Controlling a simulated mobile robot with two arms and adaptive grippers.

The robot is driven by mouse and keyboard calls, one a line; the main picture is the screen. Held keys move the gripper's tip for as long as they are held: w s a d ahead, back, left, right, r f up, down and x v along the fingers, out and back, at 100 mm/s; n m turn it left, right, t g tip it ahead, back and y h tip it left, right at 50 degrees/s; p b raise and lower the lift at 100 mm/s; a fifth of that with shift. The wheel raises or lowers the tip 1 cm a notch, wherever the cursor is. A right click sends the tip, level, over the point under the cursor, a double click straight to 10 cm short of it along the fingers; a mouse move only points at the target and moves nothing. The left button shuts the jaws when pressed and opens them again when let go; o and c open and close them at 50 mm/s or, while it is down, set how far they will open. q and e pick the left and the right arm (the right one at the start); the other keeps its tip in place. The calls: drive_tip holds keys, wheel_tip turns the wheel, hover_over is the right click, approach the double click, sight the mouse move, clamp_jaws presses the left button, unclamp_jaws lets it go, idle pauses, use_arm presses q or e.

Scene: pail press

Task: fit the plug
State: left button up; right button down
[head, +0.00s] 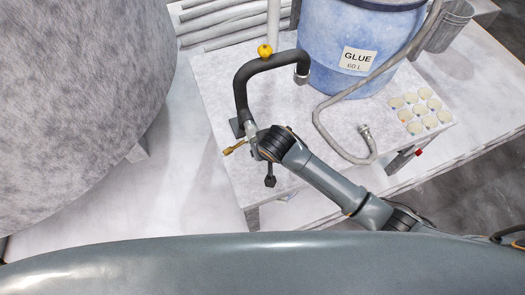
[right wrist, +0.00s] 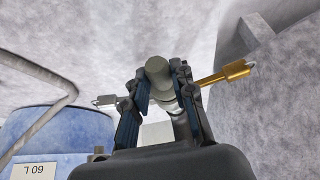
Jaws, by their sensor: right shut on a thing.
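My right gripper (head: 252,137) is at the lower end of a curved dark pipe (head: 243,88). In the right wrist view the gripper (right wrist: 160,88) is shut around a pale grey-green cylinder (right wrist: 158,70) with a rounded end. I cannot tell for sure whether this is the plug. A brass lever (head: 236,148) sticks out to the left beside the gripper; it also shows in the right wrist view (right wrist: 225,74). My left gripper is out of view.
A grey hose (head: 325,115) with a metal coupling (head: 365,132) lies loose on the pale table (head: 215,85). Several pale discs (head: 415,127) lie on a sheet at the right. A large grey drum (head: 80,90) stands at the left.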

drive_tip(key=shift+w+a, duration=0.15)
drive_tip(key=shift+w, duration=0.35)
drive_tip(key=c, duration=1)
unclamp_jaws()
drive_tip(key=shift+r, duration=0.15)
drive_tip(key=v, duration=1.1)
drive_tip(key=shift+s+r, duration=0.1)
drive_tip(key=shift+r, duration=0.25)
